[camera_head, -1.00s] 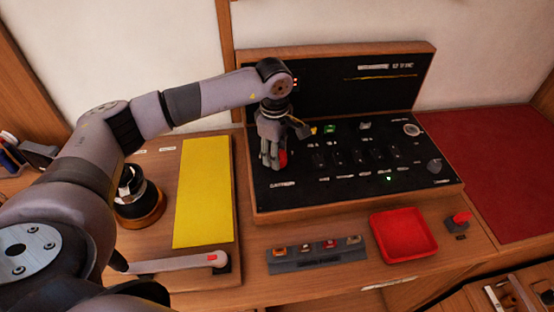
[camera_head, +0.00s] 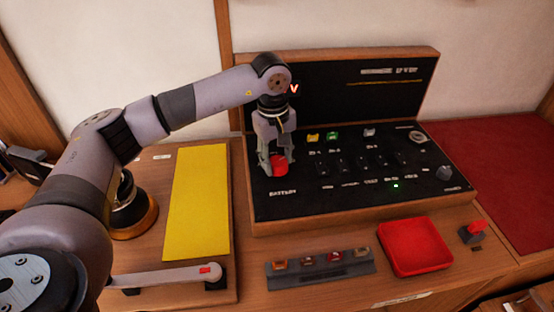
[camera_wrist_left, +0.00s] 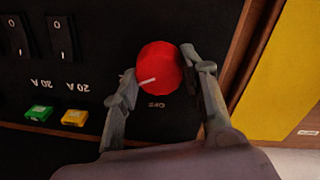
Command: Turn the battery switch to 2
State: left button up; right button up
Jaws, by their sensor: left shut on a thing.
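The battery switch is a red round knob (camera_head: 280,165) at the left end of the black panel (camera_head: 350,195), above a "BATTERY" label. My left gripper (camera_head: 277,160) points down over it, with its fingers on either side of the knob. In the left wrist view the red knob (camera_wrist_left: 158,68) has a white pointer line toward its lower left, and my left gripper (camera_wrist_left: 165,82) is shut on it. A small label by the knob, upside down in that view, is hard to read. The position numbers cannot be made out. My right gripper is not in view.
Black rocker switches (camera_head: 360,163) and green and yellow fuses (camera_head: 332,135) lie right of the knob. The panel's upright back (camera_head: 340,95) stands behind. A red tray (camera_head: 415,247), a grey fuse strip (camera_head: 320,268) and a yellow mat (camera_head: 197,205) surround the panel.

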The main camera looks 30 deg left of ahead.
aim_at(274, 161)
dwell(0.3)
pick_arm(q)
jog(key=o, duration=1.2)
jog(key=shift+c, duration=0.2)
notch_tip(274, 161, up, 12)
jog(key=shift+s+a, duration=0.25)
